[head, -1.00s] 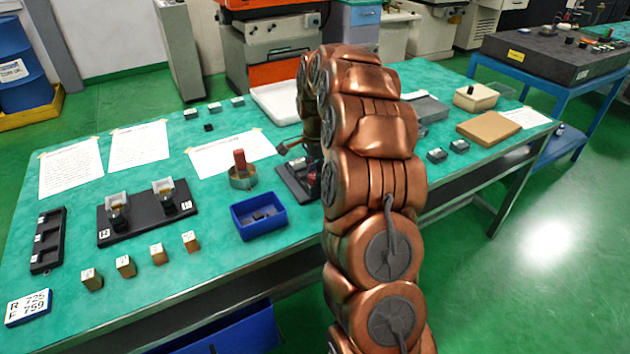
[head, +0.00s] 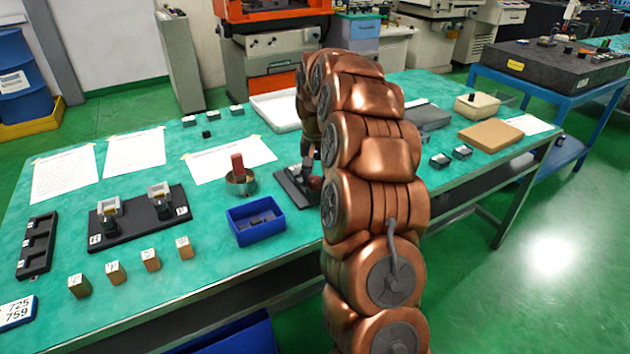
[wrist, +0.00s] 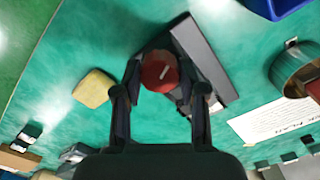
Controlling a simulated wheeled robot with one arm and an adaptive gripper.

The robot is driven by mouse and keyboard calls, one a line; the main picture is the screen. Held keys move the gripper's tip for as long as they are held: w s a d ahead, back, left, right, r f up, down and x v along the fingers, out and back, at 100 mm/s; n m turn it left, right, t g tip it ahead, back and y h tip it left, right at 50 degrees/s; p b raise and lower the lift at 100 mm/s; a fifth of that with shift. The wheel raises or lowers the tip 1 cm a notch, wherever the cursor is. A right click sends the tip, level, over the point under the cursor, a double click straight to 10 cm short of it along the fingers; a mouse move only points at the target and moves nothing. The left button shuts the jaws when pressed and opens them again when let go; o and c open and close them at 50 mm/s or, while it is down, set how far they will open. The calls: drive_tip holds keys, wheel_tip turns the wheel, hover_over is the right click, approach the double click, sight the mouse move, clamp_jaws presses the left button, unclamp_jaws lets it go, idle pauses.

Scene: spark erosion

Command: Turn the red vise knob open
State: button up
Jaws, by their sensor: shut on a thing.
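The red vise knob (wrist: 158,76) has a pale line on its top. It sits at one end of a dark vise (wrist: 205,62) on the green table. My gripper (wrist: 160,72) has one dark finger on each side of the knob and is shut on it. In the head view my arm hides most of the gripper and vise. A small red part of the knob (head: 316,183) shows at the arm's left edge, beside the dark vise base (head: 292,187).
A yellow block (wrist: 93,88) lies near the knob in the wrist view. A black two-post fixture (head: 138,228) is farther left; wooden blocks (head: 150,260) line the front.

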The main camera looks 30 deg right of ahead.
sight(316, 179)
drive_tip(key=n, duration=1.2)
drive_tip(key=shift+n, duration=0.4)
idle(0.3)
drive_tip(key=o, duration=1.1)
drive_tip(key=shift+o, duration=0.2)
wheel_tip(316, 179, up, 12)
idle(0.4)
